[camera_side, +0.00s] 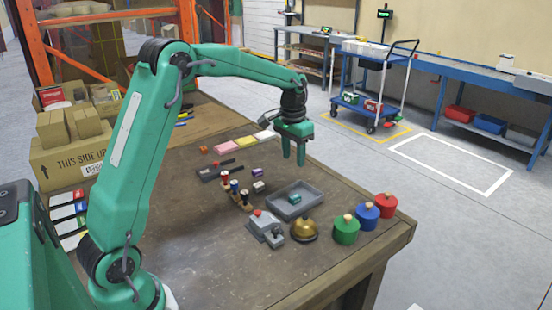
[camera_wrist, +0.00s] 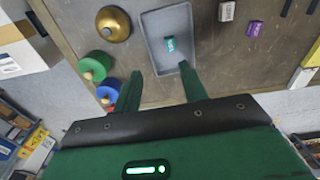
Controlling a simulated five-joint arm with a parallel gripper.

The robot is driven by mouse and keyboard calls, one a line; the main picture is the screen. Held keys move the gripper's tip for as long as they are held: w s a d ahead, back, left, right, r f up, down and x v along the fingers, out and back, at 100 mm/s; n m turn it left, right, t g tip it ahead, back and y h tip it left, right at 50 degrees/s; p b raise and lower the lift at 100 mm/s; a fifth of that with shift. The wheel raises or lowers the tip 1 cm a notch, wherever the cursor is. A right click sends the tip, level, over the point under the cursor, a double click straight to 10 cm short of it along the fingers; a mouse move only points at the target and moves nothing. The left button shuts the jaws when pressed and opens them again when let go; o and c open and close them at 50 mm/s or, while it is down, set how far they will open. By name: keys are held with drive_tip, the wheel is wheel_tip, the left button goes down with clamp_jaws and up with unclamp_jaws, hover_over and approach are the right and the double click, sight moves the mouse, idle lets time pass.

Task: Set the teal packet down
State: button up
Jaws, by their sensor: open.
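The teal packet (camera_side: 294,199) lies in the grey tray (camera_side: 277,208) on the wooden table. In the wrist view the packet (camera_wrist: 170,45) rests inside the tray (camera_wrist: 151,58), away from its walls. My gripper (camera_side: 294,163) is open and empty, with its fingers pointing down above the table behind the tray. In the wrist view my gripper's two fingers (camera_wrist: 160,79) are spread apart, and the packet shows beyond their tips, apart from them.
A brass bell (camera_side: 304,230) and green (camera_side: 346,231), blue (camera_side: 367,216) and red (camera_side: 386,206) knobbed pots stand near the tray. A small rack (camera_side: 246,203) with upright pieces is left of it. A purple block (camera_side: 257,172) and a pale block (camera_side: 258,187) lie behind.

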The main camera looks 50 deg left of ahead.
drive_tip(key=s+d+r+t, duration=0.1)
drive_tip(key=s+d+r, duration=0.3)
drive_tip(key=s+r, duration=0.15)
drive_tip(key=s+d+r+t, duration=0.1)
drive_tip(key=s+d+r, duration=0.3)
drive_tip(key=s, duration=0.3)
drive_tip(key=s+d+f+t, duration=0.2)
drive_tip(key=s+d+t, duration=0.1)
drive_tip(key=s, duration=1.2)
drive_tip(key=shift+d+f+m, duration=0.15)
drive_tip(key=shift+d+m, duration=0.25)
drive_tip(key=shift+d, duration=0.25)
